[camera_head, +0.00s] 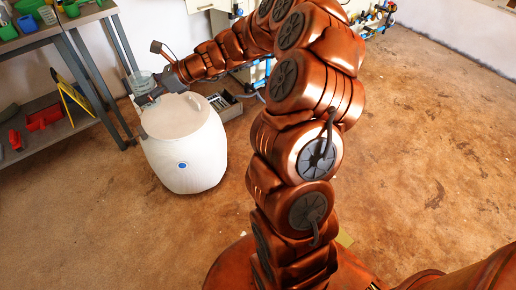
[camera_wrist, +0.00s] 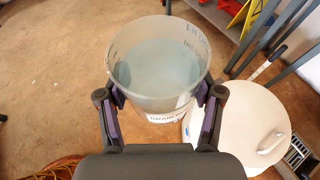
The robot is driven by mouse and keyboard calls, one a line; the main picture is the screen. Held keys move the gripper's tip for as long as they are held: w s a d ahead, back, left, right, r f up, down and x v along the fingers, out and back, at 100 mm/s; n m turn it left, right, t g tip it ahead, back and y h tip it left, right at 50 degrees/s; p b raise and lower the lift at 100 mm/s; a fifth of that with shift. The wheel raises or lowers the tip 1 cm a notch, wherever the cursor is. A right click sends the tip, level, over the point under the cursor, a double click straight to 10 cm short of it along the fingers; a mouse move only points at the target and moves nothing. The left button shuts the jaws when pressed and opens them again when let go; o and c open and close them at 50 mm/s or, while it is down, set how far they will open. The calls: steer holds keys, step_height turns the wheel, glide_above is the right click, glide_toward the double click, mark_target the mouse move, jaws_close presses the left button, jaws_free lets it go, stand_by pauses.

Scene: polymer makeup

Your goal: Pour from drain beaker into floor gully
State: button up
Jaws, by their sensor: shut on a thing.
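My gripper (camera_wrist: 160,97) is shut on the clear drain beaker (camera_wrist: 160,68), with one finger on each side of its wall. The beaker holds pale, bluish liquid and carries a label, partly readable, on its lower side. In the head view the beaker (camera_head: 142,81) looks roughly upright, held in the air near the upper left side of a white drum.
The white drum (camera_head: 186,150) with a rounded lid stands between me and the grate. A metal shelf (camera_head: 60,125) with a red tray and a yellow folding sign is at left. Blue piping (camera_head: 262,72) runs by the wall. Open brown floor (camera_head: 430,150) lies to the right.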

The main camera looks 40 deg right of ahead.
mark_target(142, 80)
steer(key=shift+r, duration=0.1)
step_height(142, 80, up, 2)
steer(key=p, duration=0.6)
steer(key=shift+d+r, duration=0.1)
steer(key=p, duration=0.3)
steer(key=r+p, duration=0.1)
steer(key=p, duration=0.3)
steer(key=shift+s+r+p, duration=0.25)
steer(key=shift+s+p, duration=0.05)
steer(key=shift+s, duration=0.05)
steer(key=p, duration=0.2)
steer(key=shift+s+r+p, duration=0.25)
steer(key=shift+p, duration=0.15)
steer(key=shift+s+a+p, duration=0.15)
steer(key=shift+a+p, duration=0.05)
steer(key=shift+p, duration=0.5)
